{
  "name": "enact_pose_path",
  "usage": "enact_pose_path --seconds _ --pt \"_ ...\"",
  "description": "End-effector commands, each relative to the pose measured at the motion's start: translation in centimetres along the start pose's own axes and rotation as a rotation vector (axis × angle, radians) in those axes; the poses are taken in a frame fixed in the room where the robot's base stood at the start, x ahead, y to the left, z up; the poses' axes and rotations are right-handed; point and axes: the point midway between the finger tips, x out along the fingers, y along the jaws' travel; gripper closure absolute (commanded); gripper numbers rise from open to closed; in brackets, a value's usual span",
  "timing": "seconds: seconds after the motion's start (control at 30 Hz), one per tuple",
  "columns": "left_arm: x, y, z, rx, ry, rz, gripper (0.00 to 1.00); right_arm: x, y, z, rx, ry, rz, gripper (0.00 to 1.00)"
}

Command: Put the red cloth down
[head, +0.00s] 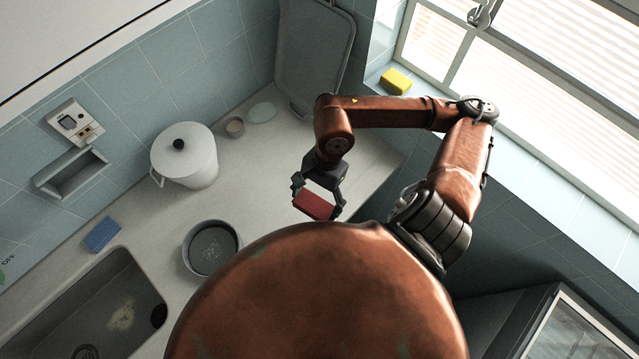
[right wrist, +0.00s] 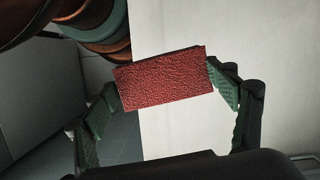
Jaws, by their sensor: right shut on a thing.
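The red cloth (head: 313,205) is a small, flat, block-like red piece with a rough surface. My right gripper (head: 317,198) is shut on it, with one finger at each end. In the right wrist view the cloth (right wrist: 163,79) spans between the two green-padded fingers of the gripper (right wrist: 168,92). The cloth appears over the counter (head: 270,185) near its front edge; whether it touches the counter I cannot tell. My left gripper is not in view.
A blue sponge (head: 101,234) lies by the sink (head: 85,310). A yellow sponge (head: 396,81) is on the sill. The counter's middle is clear.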

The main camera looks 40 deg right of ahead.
Motion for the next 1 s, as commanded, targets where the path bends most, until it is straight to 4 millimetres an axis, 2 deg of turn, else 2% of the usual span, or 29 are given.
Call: enact_pose_path --seconds 0.1,0.27,0.37,0.67,0.8,1.0 --pt "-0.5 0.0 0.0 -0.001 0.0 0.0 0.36 -0.5 1.5 0.4 0.115 -0.003 -0.023 0.49" --pt "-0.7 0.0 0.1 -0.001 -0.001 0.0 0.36 -0.6 1.8 0.1 0.184 -0.005 -0.038 0.49" --pt "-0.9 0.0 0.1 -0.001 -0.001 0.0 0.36 -0.3 1.0 -1.3 0.195 -0.004 -0.039 0.49" --pt "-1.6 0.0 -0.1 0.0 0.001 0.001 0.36 1.2 -3.0 -7.7 0.192 -0.006 -0.04 0.49" --pt "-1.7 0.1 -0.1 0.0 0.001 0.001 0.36 3.4 -4.2 -10.1 0.19 -0.008 -0.038 0.49" --pt "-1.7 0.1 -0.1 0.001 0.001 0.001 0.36 5.2 -5.3 -12.2 0.186 -0.006 -0.039 0.49"
